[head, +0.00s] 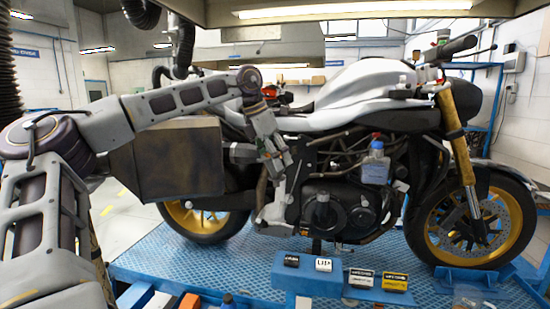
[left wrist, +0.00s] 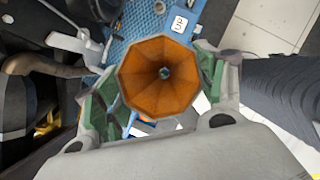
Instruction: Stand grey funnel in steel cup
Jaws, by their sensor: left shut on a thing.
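My left gripper (head: 274,163) is beside the motorcycle's lower side in the head view, pointing down. In the left wrist view its two green-padded fingers are shut on a funnel (left wrist: 150,62). The funnel looks orange-brown inside, not grey, with a wide eight-sided mouth facing the camera and a small dark hole in its middle. My right gripper is not in view.
A motorcycle (head: 322,178) stands on a blue ridged platform (head: 200,262) close by my left gripper. Small label blocks (head: 394,281) stand along the platform's front. A brown box (head: 170,160) is left of the gripper.

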